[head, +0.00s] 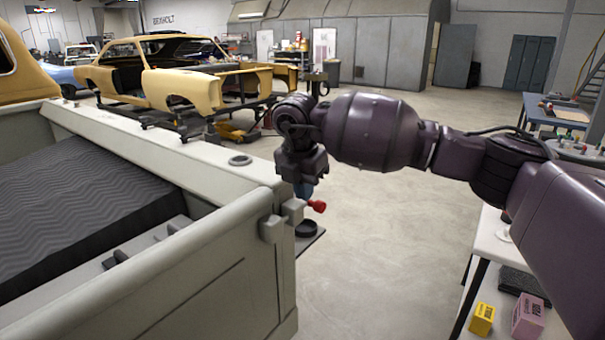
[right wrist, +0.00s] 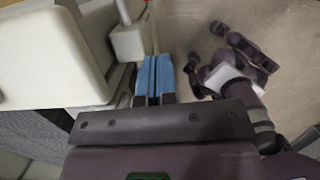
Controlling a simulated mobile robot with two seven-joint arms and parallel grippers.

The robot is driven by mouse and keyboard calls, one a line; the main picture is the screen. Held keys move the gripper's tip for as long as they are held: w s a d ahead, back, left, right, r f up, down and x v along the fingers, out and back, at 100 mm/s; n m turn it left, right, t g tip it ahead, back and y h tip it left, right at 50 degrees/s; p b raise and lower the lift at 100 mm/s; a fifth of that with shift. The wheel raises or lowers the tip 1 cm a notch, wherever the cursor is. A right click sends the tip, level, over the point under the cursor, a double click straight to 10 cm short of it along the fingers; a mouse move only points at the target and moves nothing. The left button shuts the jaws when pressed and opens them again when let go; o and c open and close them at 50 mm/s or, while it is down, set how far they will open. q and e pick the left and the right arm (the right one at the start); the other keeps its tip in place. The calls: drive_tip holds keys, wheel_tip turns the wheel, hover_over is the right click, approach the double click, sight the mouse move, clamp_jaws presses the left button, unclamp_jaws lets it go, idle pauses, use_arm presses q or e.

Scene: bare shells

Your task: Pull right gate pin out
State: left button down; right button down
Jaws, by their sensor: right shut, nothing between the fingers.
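The right gate pin shows as a red knob (head: 317,206) beside the corner of the pale truck-bed gate (head: 200,265) in the head view. My right gripper (head: 304,190) points down just above and left of the knob, with its blue fingertips partly hidden by the wrist. In the right wrist view its blue fingers (right wrist: 153,75) are closed together and empty. A pale block (right wrist: 127,42) on the gate's corner lies just beyond the fingers there. I cannot make out the red knob in that view. My left gripper is not in view.
The truck bed's side rail (head: 150,150) runs left of my arm. A small dark round part (head: 306,229) sits below the knob. A white table (head: 492,255) with a yellow box (head: 482,319) and a pink box (head: 527,316) stands at right. The floor between is clear.

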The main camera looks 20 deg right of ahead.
sight(311, 200)
drive_tip(key=shift+w+d+f+b, duration=0.15)
drive_tip(key=shift+w+d+f, duration=0.35)
drive_tip(key=shift+f, duration=0.2)
drive_tip(key=shift+w+d+f+b, duration=0.1)
drive_tip(key=shift+w+d+f, duration=0.25)
drive_tip(key=shift+d+f, duration=0.3)
drive_tip(key=shift+w+d+f+b, duration=0.15)
drive_tip(key=shift+w+d+f, duration=0.3)
drive_tip(key=shift+f, duration=0.35)
